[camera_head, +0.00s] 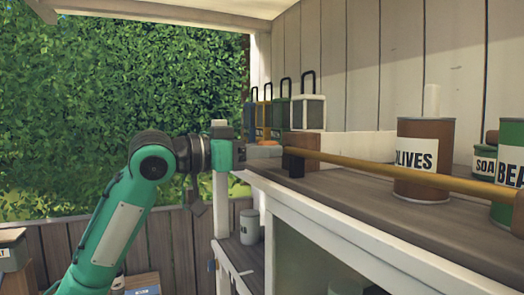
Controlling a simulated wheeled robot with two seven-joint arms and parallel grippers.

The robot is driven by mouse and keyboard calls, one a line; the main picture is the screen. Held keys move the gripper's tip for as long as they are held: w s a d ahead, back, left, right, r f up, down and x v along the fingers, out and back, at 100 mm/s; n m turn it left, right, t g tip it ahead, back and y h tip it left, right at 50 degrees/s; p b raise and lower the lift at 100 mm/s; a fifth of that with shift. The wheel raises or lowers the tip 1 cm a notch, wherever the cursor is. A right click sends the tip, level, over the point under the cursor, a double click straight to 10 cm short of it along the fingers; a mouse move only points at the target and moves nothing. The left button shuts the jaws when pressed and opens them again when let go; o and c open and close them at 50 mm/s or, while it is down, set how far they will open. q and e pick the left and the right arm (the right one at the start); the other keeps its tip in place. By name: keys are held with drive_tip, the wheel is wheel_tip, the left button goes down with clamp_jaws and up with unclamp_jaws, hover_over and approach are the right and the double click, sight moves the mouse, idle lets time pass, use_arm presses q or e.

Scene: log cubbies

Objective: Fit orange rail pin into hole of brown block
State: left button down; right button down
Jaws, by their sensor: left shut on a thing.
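The orange rail (400,172) runs slantwise above the shelf top, from the black fingertips at its left end to the right edge of the view. The pin on the rail is not distinguishable. Another brown piece (518,215) is cut off at the right edge, by the rail's other end. My right gripper is not in view.
An olives can (425,135) stands behind the rail. A soap can (484,160) and a green beans can (510,150) stand at the right. Several lanterns (309,112) line the back left of the shelf (345,185). A grey can (249,227) sits below.

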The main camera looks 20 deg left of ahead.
use_arm(q)
drive_tip(key=shift+w+d, duration=0.15)
idle(0.4)
drive_tip(key=c, duration=1.1)
unclamp_jaws()
drive_tip(key=shift+o, duration=0.2)
drive_tip(key=b+v, duration=0.1)
drive_tip(key=v, duration=0.6)
drive_tip(key=shift+b, duration=0.3)
